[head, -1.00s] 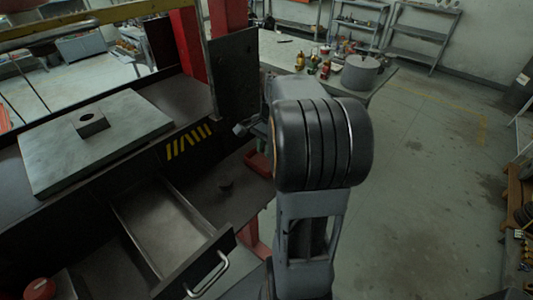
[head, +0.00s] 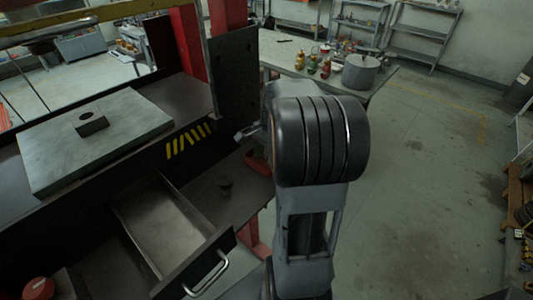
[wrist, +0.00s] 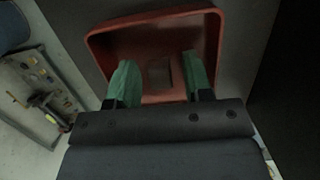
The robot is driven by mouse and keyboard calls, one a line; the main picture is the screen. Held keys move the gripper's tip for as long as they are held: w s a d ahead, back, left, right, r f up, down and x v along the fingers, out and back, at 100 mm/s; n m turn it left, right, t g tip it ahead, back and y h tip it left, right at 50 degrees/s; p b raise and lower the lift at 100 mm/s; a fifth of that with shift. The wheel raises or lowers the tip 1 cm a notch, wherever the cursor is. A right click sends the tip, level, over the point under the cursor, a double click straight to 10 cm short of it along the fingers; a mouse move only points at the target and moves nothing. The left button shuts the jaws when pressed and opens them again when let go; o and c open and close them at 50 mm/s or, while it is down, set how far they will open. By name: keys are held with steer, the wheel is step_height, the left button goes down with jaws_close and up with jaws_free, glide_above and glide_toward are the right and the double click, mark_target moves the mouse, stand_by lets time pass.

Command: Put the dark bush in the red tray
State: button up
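The red tray (head: 258,163) sits on the dark lower shelf, partly hidden behind my arm in the head view. In the wrist view the red tray (wrist: 112,38) lies beyond my gripper (wrist: 160,75). The two green fingers are apart, with the tray between and behind them. A small dark brownish block (wrist: 160,73), possibly the dark bush, shows between the fingers against the tray, with gaps on both sides. Its height above the tray floor is hard to tell. A small dark piece (head: 225,188) is on the shelf left of the tray; I cannot tell what it is.
An open metal drawer (head: 165,232) juts out left of the tray. A grey plate (head: 60,150) with a dark holed block (head: 92,124) lies on the bench above. A dark upright panel (head: 235,75) stands behind.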

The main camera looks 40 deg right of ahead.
steer(key=p+v, duration=0.1)
steer(key=v, duration=1.1)
steer(key=shift+r, duration=0.2)
stand_by(0.4)
